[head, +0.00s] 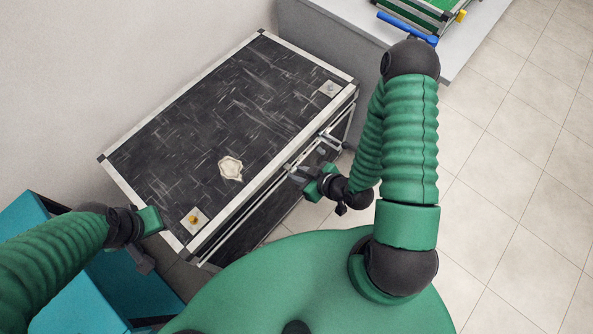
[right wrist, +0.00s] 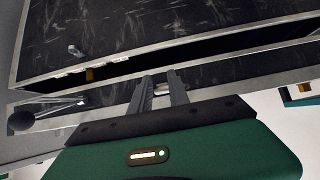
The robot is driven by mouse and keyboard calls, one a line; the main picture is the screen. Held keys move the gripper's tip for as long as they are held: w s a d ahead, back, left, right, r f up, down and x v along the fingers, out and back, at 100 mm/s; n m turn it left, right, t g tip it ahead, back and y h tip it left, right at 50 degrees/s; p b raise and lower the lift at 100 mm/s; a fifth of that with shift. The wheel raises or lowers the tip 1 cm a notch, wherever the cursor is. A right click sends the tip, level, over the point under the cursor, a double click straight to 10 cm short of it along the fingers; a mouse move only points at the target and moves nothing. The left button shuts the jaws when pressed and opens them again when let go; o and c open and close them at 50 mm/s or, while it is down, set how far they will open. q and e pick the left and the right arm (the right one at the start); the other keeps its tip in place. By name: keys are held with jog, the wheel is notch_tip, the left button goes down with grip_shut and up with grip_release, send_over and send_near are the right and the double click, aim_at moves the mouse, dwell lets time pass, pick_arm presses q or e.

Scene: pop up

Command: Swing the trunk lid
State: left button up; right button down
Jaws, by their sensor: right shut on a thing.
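The trunk is a black scuffed box with silver metal edges, and its lid (head: 235,110) fills the middle of the head view. The lid also shows in the right wrist view (right wrist: 180,30), with a dark gap between its rim and the body's rim, so it looks slightly raised. My right gripper (head: 294,172) is at the trunk's front side. In the right wrist view its fingers (right wrist: 160,92) are shut on a small metal part at the trunk's front rim. My left gripper (head: 148,240) is by the trunk's front left corner; its finger opening is unclear.
A pale sticker (head: 230,167) and corner plates are on the lid. A wall stands behind the trunk. A teal box (head: 75,300) is at lower left. A grey counter (head: 335,35) with a green case (head: 430,12) is at the back right. Tiled floor at right is clear.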

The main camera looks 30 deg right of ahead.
jog(key=shift+s+d, duration=0.1)
jog(key=f+b, duration=0.2)
jog(key=f, duration=0.1)
jog(key=f+b, duration=0.1)
jog(key=shift+s+d+f, duration=0.1)
jog(key=shift+s+f, duration=0.05)
jog(key=shift+s, duration=0.15)
jog(key=c, duration=1.2)
grip_release()
jog(key=shift+r, duration=0.3)
jog(key=shift+o, duration=0.2)
jog(key=shift+r, duration=0.1)
